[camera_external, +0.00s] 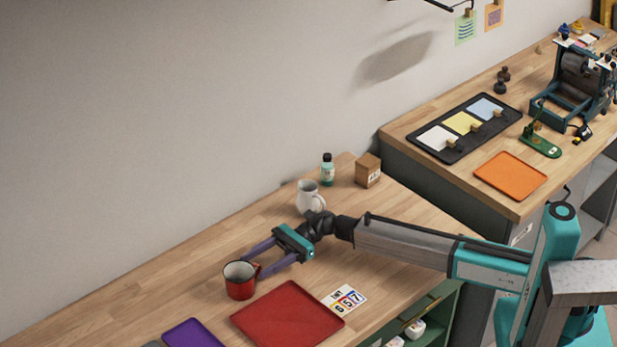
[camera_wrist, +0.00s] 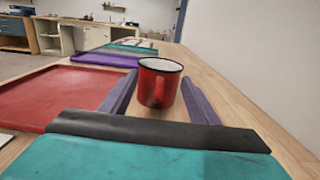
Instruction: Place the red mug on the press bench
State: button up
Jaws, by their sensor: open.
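The red mug (camera_external: 240,282) stands upright on the near wooden bench, left of the red tray. In the wrist view the red mug (camera_wrist: 159,84) has a white inside and dark rim, and its handle faces my gripper. My gripper (camera_external: 251,262) is open, with its two purple fingers pointing at the mug. In the wrist view the fingers lie on either side of the mug's line, and the mug is at or just past the tips; I cannot tell whether they touch. The press bench (camera_external: 404,133) is the wooden bench at the upper right, carrying a press (camera_external: 577,88).
On the near bench are a red tray (camera_external: 288,318), a purple tray (camera_external: 193,336), a number card (camera_external: 345,298), a white pitcher (camera_external: 309,197), a bottle (camera_external: 327,170) and a brown box (camera_external: 368,171). The press bench holds a black tray (camera_external: 429,150) and an orange tray (camera_external: 510,175).

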jog(key=shift+s+a, duration=0.35)
jog(key=shift+s, duration=0.05)
grip_shut()
dwell(0.4)
